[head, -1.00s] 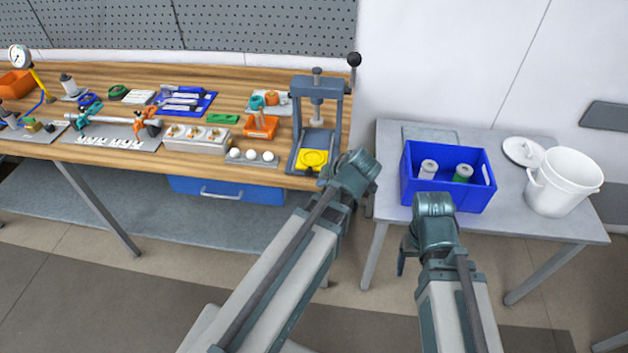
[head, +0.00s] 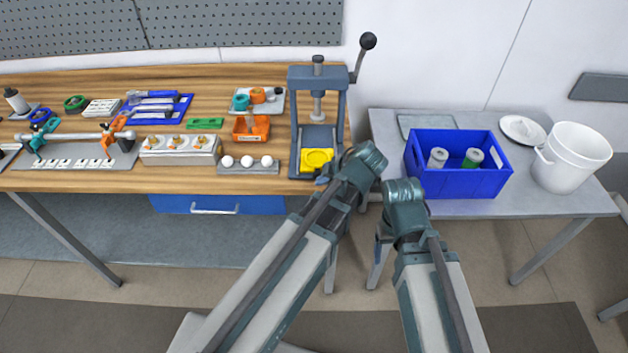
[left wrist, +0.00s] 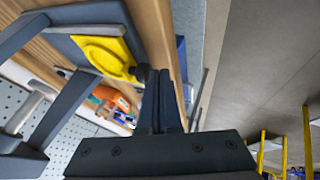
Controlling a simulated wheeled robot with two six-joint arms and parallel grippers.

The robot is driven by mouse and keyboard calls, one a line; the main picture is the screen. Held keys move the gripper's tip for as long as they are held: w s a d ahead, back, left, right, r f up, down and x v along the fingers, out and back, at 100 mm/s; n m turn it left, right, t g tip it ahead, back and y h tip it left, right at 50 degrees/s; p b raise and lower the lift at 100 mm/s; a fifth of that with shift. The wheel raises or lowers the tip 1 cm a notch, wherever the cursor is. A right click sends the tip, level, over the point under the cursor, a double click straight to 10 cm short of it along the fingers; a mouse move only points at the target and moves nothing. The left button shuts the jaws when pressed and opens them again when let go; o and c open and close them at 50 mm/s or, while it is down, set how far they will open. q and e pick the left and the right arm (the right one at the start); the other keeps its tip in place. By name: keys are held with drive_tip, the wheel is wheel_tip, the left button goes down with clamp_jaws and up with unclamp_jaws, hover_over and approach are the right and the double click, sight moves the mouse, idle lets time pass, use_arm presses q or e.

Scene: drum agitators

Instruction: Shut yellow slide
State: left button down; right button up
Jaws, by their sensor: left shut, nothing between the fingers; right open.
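The yellow slide (head: 318,157) sits at the base of the grey-blue press (head: 317,105), at the right front of the wooden bench. It shows in the left wrist view (left wrist: 104,52) as a yellow plate with a round raised ring and a dark knob (left wrist: 142,72) at its outer end. My left gripper (head: 323,180) is at the bench's front edge, just in front of the slide. Its fingers (left wrist: 163,78) are shut and empty, close beside the knob; I cannot tell if they touch it. My right gripper (head: 378,264) hangs low before the side table, its fingers partly hidden.
A grey tray with several white balls (head: 247,164) lies left of the press, beside an orange bin (head: 251,129). The side table (head: 382,127) holds a blue crate (head: 459,183) and a white bucket (head: 573,157). The press lever (head: 362,60) rises at the right.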

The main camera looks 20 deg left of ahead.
sight(317, 155)
use_arm(q)
drive_tip(key=shift+w, duration=0.1)
idle(0.3)
drive_tip(key=w+a, duration=0.1)
drive_tip(key=w, duration=0.2)
drive_tip(key=w+a, duration=0.1)
drive_tip(key=w, duration=0.3)
drive_tip(key=w+a, duration=0.1)
drive_tip(key=w, duration=0.2)
drive_tip(key=shift+w, duration=0.35)
drive_tip(key=shift+s+r, duration=0.1)
drive_tip(key=shift+s, duration=0.1)
